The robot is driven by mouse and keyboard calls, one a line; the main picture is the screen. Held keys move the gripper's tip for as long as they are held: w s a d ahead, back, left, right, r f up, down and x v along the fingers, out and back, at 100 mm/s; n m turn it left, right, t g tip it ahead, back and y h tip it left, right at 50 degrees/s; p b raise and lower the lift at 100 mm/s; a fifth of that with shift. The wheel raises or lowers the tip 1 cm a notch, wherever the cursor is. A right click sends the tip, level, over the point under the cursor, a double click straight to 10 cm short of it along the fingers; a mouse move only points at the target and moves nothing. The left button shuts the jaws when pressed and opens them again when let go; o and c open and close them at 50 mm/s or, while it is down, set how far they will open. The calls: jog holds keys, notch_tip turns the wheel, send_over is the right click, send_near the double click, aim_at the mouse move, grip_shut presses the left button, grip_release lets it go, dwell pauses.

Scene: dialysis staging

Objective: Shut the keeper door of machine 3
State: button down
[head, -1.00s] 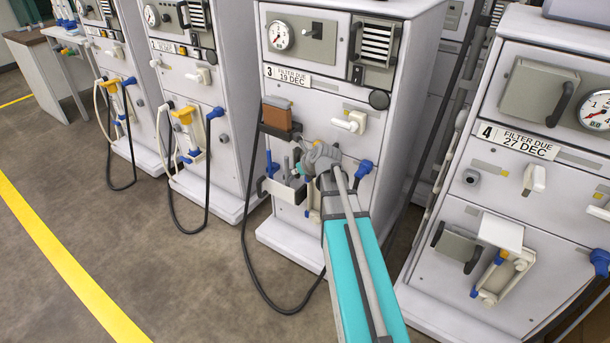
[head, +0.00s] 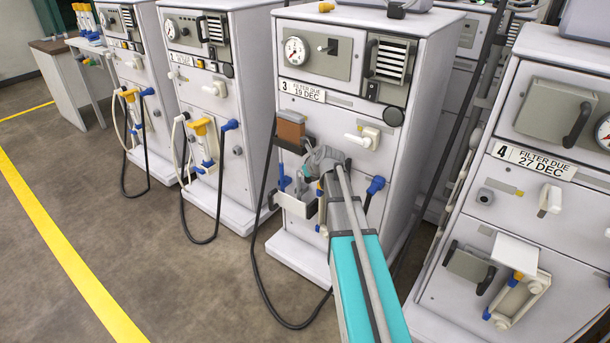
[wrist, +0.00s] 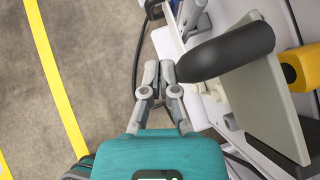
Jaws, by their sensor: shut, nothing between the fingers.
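Machine 3 (head: 340,105), a white cabinet labelled "3 FILTER DUE 19 DEC", stands in the middle of the head view. In the wrist view, its keeper door (wrist: 275,112) is a pale grey-green plate standing out from the machine front, with a thick black handle (wrist: 225,52). My gripper (head: 322,160) is in front of the machine's lower face and hides most of the door in the head view. In the wrist view, my gripper (wrist: 160,72) is shut and empty, its fingertips beside the handle's rounded end. I cannot tell whether they touch it.
A black hose (head: 254,240) loops to the floor. Machine 4 (head: 540,200) stands close on the right. The floor (head: 190,280) at left is clear.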

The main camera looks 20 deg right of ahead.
dwell(0.4)
jog(key=s+a+r+p, duration=0.7)
jog(key=s, duration=0.1)
jog(key=shift+a, duration=0.3)
dwell(0.4)
jog(key=shift+a, duration=0.1)
dwell(0.5)
